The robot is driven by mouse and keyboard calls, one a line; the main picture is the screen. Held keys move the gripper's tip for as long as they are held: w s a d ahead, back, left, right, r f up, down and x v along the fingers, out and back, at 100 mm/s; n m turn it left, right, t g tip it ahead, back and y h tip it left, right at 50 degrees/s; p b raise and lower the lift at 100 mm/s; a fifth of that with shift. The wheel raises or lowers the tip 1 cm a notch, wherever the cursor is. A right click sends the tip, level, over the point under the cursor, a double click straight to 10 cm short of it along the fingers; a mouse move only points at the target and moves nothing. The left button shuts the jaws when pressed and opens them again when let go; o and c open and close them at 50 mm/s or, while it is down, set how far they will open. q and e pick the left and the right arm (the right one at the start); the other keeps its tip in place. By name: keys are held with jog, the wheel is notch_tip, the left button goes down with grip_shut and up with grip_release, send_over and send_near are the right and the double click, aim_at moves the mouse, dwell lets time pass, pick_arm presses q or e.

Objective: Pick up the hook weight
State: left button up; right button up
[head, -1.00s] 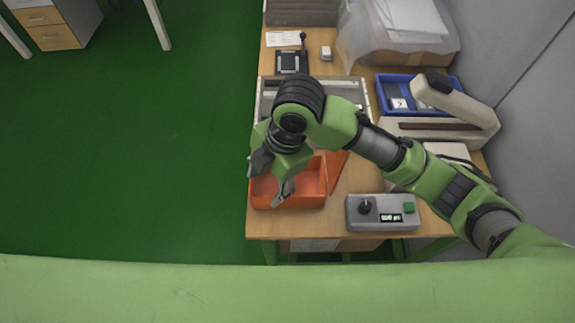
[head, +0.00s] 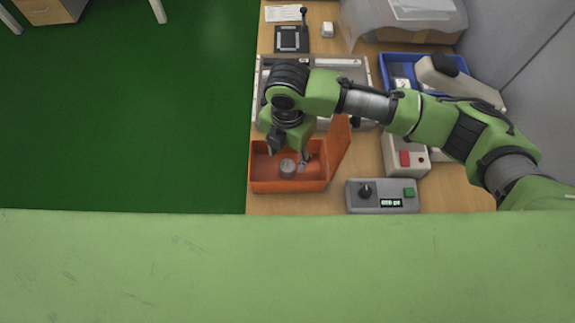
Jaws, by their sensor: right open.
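A small grey round weight (head: 287,168) lies in the open orange box (head: 290,186) near the table's front left corner. It looks like the hook weight, though I cannot make out a hook. My right gripper (head: 288,158) points down over the box and is open, with a dark finger to the left of the weight and another to its right. I cannot tell how far above the weight the fingertips are. My left gripper is not in view.
The orange lid (head: 341,146) stands up at the box's right side. A grey control unit (head: 382,196) with a knob and display sits to the right. A blue tray (head: 399,58), a small black device (head: 291,39) and a white-beige machine (head: 460,85) are farther back.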

aim_at(288, 163)
notch_tip(288, 163, down, 5)
jog(key=shift+s+f+p, duration=0.1)
jog(key=shift+p, duration=0.2)
jog(key=shift+s+f, duration=0.1)
jog(key=shift+s, duration=0.05)
